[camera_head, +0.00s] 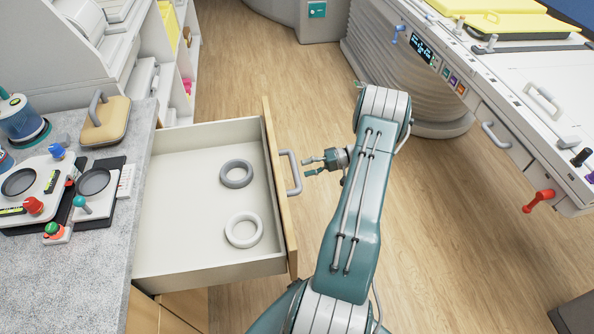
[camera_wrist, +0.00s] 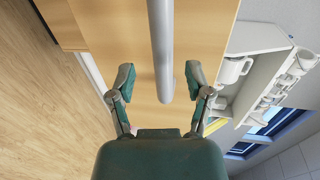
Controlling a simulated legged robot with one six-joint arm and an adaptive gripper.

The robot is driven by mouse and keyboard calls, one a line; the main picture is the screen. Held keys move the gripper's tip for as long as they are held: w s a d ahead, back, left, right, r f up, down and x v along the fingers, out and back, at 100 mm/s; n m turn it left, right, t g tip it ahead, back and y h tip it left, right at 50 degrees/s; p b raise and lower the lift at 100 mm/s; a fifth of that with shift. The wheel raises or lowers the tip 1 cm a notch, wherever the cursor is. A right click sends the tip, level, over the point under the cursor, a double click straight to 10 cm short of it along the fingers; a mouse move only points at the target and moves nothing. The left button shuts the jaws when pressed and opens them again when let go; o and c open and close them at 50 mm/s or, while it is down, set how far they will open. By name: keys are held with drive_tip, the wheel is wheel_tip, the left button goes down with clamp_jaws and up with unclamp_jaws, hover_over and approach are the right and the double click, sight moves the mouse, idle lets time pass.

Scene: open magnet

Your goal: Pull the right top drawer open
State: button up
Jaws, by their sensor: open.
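The drawer (camera_head: 182,225) is pulled well out from under the grey counter, and its inside shows in the head view. Its wooden front (camera_head: 280,200) carries a grey bar handle (camera_head: 293,172). My gripper (camera_head: 308,167) is open and empty, just right of the handle, with a small gap between them. In the wrist view my gripper (camera_wrist: 160,80) has its two fingers spread, one on each side of the handle (camera_wrist: 161,50) in the picture. The wooden drawer front (camera_wrist: 200,35) lies behind the handle.
A grey ring (camera_head: 236,174) and a white ring (camera_head: 243,230) lie apart in the drawer. The counter (camera_head: 120,235) holds a tan block with a handle (camera_head: 105,122) and several devices. A large machine (camera_head: 480,95) stands at the right. Wooden floor (camera_head: 265,75) is clear behind the drawer.

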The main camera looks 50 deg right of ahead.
drive_tip(key=v, duration=0.8)
drive_tip(key=shift+f, duration=0.1)
drive_tip(key=w+a+r+n+g+h, duration=0.2)
drive_tip(key=w+a+r+g+h, duration=0.15)
drive_tip(key=a+r, duration=0.7)
drive_tip(key=w+a+r+n+g+h, duration=0.2)
drive_tip(key=w+a+r+g, duration=0.25)
drive_tip(key=a+r, duration=0.6)
drive_tip(key=s+a+r+n+t+h, duration=0.1)
drive_tip(key=s+a+r+t+h, duration=0.1)
drive_tip(key=s+a, duration=0.5)
drive_tip(key=s+a+r+n+t+h, duration=0.2)
drive_tip(key=s+a+r+h, duration=0.3)
drive_tip(key=a, duration=0.7)
wheel_tip(320, 180, up, 2)
drive_tip(key=shift+s+a, duration=0.3)
drive_tip(key=shift+s, duration=0.9)
